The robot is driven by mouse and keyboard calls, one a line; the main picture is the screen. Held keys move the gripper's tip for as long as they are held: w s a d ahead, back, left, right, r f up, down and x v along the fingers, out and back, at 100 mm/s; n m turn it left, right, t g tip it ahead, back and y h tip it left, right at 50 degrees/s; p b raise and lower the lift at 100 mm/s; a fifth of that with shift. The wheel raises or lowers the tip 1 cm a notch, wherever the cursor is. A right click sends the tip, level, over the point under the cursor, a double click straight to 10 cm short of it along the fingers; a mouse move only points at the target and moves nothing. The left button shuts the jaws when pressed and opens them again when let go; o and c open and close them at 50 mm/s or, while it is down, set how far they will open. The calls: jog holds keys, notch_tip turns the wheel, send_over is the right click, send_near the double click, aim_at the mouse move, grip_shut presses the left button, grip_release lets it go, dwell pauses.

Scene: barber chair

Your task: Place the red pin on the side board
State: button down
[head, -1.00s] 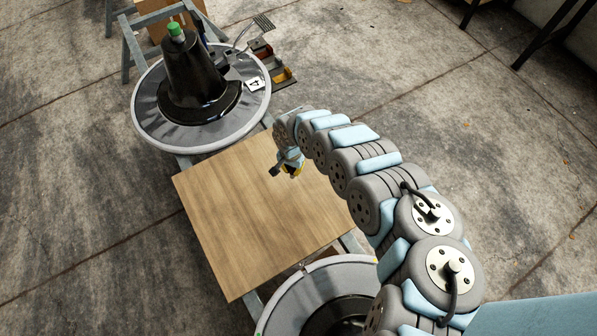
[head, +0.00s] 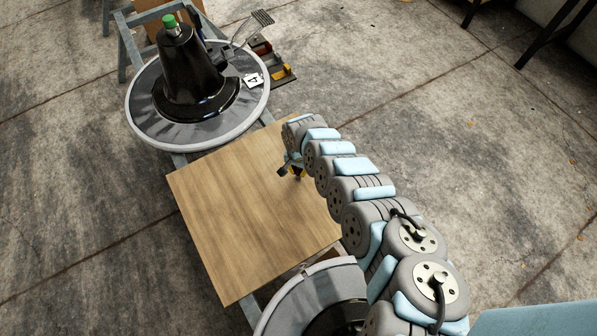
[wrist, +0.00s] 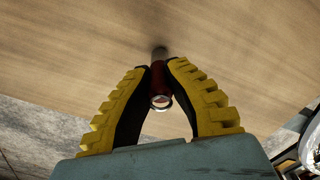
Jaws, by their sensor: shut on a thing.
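The red pin (wrist: 159,80) sits between the yellow ridged fingers of my gripper (wrist: 158,66) in the wrist view. My gripper is shut on it. A metal ring shows at the pin's near end, and a grey end points toward the wooden side board (wrist: 70,40). I cannot tell whether that end touches the board. In the head view my gripper (head: 291,171) is over the right part of the board (head: 235,215), near its right edge. The pin is too small to make out clearly there.
A round grey base with a black cone (head: 189,75) and green top stands beyond the board. A second round base (head: 300,305) is at the near end, partly hidden by my arm. A small tool tray (head: 272,65) lies at the back. Much of the board is bare.

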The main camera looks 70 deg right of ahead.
jog(key=shift+d+r, duration=0.1)
jog(key=c, duration=1.2)
grip_release()
jog(key=shift+o, duration=0.2)
notch_tip(320, 180, up, 12)
jog(key=p, duration=0.6)
jog(key=shift+p, duration=0.35)
